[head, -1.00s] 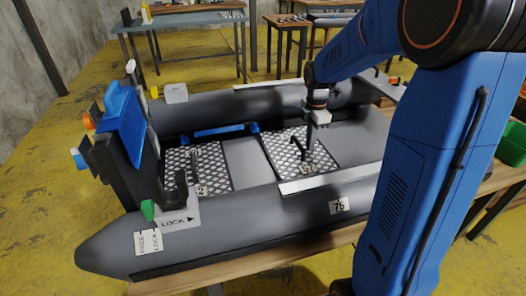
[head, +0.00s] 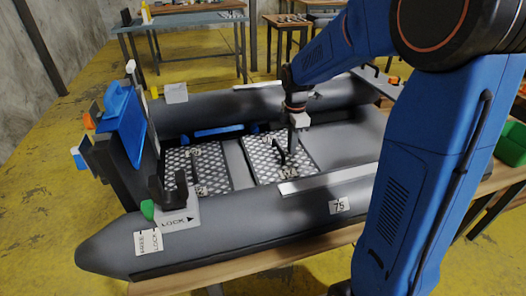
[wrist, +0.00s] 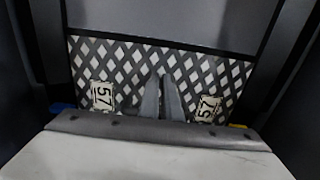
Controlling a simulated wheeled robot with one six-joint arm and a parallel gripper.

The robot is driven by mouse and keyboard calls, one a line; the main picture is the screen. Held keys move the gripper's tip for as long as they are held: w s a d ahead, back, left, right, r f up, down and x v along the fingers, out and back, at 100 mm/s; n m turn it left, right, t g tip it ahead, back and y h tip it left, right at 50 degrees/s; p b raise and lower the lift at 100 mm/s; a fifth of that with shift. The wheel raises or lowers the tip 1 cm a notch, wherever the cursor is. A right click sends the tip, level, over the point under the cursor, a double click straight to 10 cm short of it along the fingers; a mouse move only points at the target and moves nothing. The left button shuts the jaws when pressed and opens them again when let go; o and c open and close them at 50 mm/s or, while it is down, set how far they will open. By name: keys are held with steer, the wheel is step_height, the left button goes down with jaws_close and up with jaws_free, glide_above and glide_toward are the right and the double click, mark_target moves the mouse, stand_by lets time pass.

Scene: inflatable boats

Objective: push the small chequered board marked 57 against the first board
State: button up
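The chequered board marked 57 (head: 264,168) lies flat on the grey boat's floor, with a dark upright handle. The first chequered board (head: 208,160) lies to its left, with its own dark handle. A narrow plain grey strip shows between them, so they are apart. My gripper (head: 292,150) is down at the 57 board, just right of its handle; contact with the handle cannot be told. In the wrist view, the fingers (wrist: 162,97) look shut together over the board (wrist: 130,60), between two 57 labels. The gripper body hides the board's near part.
The boat's near tube (head: 240,210), marked 75, and far tube (head: 345,93) flank the floor. A dark transom with a blue panel (head: 122,120) stands at the left end. Bare floor (head: 345,145) lies right of the 57 board. A blue bar (head: 218,131) lies along the far side.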

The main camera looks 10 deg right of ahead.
mark_target(279, 149)
steer(key=shift+s+a+f, duration=0.1)
steer(key=shift+a, duration=1.05)
steer(key=shift+s+a+f, duration=0.15)
steer(key=shift+a, duration=1.05)
steer(key=shift+s+a+f, duration=0.1)
steer(key=shift+a, duration=1.05)
steer(key=shift+d, duration=0.1)
steer(key=shift+d, duration=0.1)
steer(key=shift+w+d, duration=0.1)
steer(key=shift+d, duration=0.8)
steer(key=shift+w+d+r, duration=0.1)
steer(key=shift+r, duration=4.6)
steer(key=shift+w, duration=0.1)
